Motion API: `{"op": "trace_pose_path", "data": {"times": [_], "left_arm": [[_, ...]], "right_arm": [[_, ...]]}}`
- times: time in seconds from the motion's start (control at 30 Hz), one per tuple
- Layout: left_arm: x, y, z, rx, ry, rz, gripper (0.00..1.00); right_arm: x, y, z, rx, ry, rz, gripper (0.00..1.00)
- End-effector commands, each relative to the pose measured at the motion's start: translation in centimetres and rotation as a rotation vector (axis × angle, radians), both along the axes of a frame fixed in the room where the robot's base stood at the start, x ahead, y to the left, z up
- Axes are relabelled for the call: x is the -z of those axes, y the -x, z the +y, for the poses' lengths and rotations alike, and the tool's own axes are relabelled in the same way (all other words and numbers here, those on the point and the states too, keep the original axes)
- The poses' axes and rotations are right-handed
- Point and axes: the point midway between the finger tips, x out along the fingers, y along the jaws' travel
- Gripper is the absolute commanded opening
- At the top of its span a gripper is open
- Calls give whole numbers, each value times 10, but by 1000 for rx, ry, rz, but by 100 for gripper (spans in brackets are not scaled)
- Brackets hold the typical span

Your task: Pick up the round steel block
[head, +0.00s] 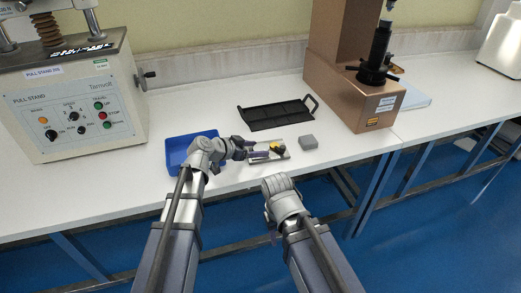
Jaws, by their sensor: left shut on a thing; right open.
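My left gripper (264,154) reaches in over the worktop, just right of the blue tray (175,152). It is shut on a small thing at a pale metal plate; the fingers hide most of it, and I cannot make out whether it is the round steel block. A small yellow piece (276,147) shows at the fingertips. A grey squarish block (308,142) sits apart on the worktop, to the right of the gripper. My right gripper (277,184) is lower, in front of the table's front edge. It is open, its fingers barely showing.
The pull stand (75,110) is at the left and a brown tester (345,92) at the right. A pale blue flat item (414,96) lies beside the tester. The white worktop (215,110) has clear room behind the blue tray.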

Motion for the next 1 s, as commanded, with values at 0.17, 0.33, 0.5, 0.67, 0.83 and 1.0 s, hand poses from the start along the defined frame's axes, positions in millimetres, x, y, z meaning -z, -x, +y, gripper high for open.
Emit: {"op": "trace_pose_path", "data": {"times": [0.17, 0.33, 0.5, 0.67, 0.83, 1.0], "left_arm": [[0, -1, 1, -3, -3, -1, 6], [0, -2, 2, -4, -2, -2, 0], [0, -2, 2, -5, -2, -3, 0], [-6, -2, 2, -4, -2, -2, 0], [-21, -1, 1, -4, 0, -2, 0], [-46, -1, 1, -3, 0, -1, 0]], "right_arm": [[0, 0, 0, 0, 0, 0, 50], [0, 0, 0, 0, 0, 0, 50], [0, 0, 0, 0, 0, 0, 50], [-6, 0, 0, 0, 0, 0, 50], [-21, 0, 0, 0, 0, 0, 50], [-45, 0, 0, 0, 0, 0, 50]]}}
